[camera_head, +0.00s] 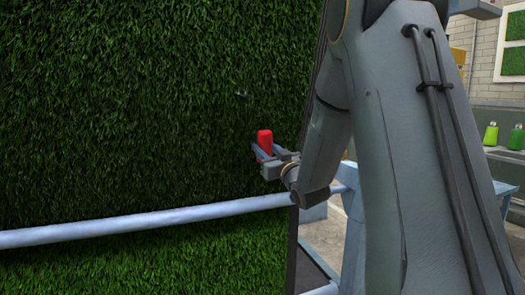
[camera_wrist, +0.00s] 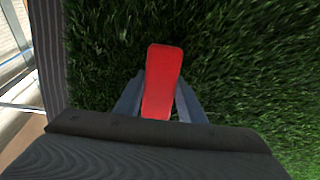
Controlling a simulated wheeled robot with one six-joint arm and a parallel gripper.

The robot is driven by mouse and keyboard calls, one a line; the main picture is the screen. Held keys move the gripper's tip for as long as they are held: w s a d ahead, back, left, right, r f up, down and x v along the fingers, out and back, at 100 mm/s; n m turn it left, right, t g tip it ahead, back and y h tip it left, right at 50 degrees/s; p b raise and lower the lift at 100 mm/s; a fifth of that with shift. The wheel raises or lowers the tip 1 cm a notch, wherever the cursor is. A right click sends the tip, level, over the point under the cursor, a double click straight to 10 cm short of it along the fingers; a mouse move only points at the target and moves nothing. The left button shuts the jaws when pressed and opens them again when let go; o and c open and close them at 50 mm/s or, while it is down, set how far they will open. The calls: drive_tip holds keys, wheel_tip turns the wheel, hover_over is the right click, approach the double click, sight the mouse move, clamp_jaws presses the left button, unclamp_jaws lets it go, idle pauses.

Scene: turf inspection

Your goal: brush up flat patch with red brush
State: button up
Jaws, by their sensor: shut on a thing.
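The red brush (camera_head: 265,141) is held upright in my gripper (camera_head: 268,154) in front of the upright turf panel (camera_head: 120,100). In the wrist view the red brush (camera_wrist: 162,80) lies between the two grey fingers of my gripper (camera_wrist: 160,100), with green turf (camera_wrist: 240,60) behind it. My gripper is shut on the brush. The bristles are hidden, so I cannot tell whether they touch the turf. A small dark mark (camera_head: 241,95) shows on the turf just above and left of the brush. I cannot clearly make out the flat patch.
A pale blue rail (camera_head: 150,222) crosses in front of the turf below my gripper. The turf's dark right edge (camera_head: 293,250) is close to my gripper. A blue frame (camera_head: 352,215) stands right of it. Green bottles (camera_head: 491,133) stand at the far right.

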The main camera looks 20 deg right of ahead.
drive_tip(key=shift+d, duration=0.15)
drive_tip(key=shift+d, duration=0.8)
drive_tip(key=shift+w+d, duration=0.1)
drive_tip(key=shift+d, duration=0.9)
drive_tip(key=shift+r, duration=0.1)
drive_tip(key=v, duration=0.8)
drive_tip(key=shift+a+f, duration=0.25)
drive_tip(key=shift+a, duration=0.1)
drive_tip(key=a+f+h, duration=0.1)
drive_tip(key=a+f, duration=0.7)
drive_tip(key=f, duration=0.3)
drive_tip(key=w+a+f+m+p, duration=0.1)
drive_tip(key=a+f, duration=0.7)
drive_tip(key=f, duration=0.4)
drive_tip(key=shift+a+f+h, duration=0.15)
drive_tip(key=shift+a+h, duration=0.1)
drive_tip(key=shift+h, duration=0.15)
